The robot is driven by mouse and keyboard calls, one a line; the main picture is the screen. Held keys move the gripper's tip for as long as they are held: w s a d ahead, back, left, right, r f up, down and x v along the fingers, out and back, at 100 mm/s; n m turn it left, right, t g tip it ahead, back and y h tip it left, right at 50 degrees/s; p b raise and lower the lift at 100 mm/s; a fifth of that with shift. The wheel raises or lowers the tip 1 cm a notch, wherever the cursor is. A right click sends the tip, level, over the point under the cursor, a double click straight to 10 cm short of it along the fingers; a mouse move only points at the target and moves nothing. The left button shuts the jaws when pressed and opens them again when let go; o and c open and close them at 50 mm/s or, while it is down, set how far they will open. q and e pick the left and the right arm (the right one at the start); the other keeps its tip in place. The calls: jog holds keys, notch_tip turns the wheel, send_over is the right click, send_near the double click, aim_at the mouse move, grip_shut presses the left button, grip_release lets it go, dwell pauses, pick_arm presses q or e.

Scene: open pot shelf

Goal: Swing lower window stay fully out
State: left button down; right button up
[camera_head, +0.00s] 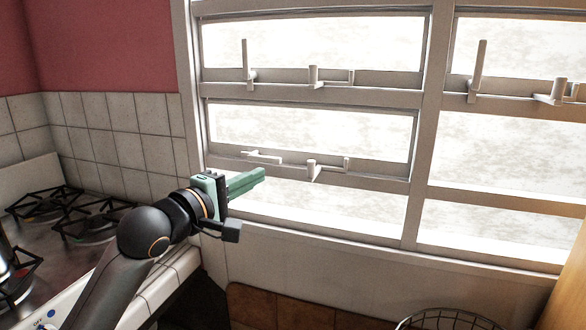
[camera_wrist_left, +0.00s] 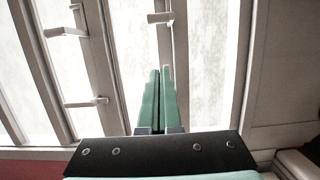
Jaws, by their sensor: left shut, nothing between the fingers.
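The lower window stay (camera_head: 264,157) is a pale bar on the bottom rail of the lower left window. It lies nearly level in the head view, unlike the upright stay above it. My left gripper (camera_head: 262,174) has green fingers, shut and empty, pointing right along the window just below the lower stay in the picture. In the left wrist view, the shut fingers (camera_wrist_left: 159,74) reach up the middle. A small end of the lower stay (camera_wrist_left: 168,73) shows beside their tips; the rest is hidden behind them. I cannot tell whether they touch. My right gripper is not in view.
The upper stay (camera_head: 245,62) stands upright. Pegs (camera_head: 313,169) project from the lower rail to the right. A stove (camera_head: 60,220) is at left, with a tiled counter edge (camera_head: 165,280) under my arm. A wire basket (camera_head: 445,318) is at bottom right.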

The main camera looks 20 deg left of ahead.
pick_arm(q)
jog(key=w+d+p, duration=0.1)
jog(key=w+d, duration=0.4)
jog(key=w, duration=0.1)
jog(key=shift+d, duration=0.4)
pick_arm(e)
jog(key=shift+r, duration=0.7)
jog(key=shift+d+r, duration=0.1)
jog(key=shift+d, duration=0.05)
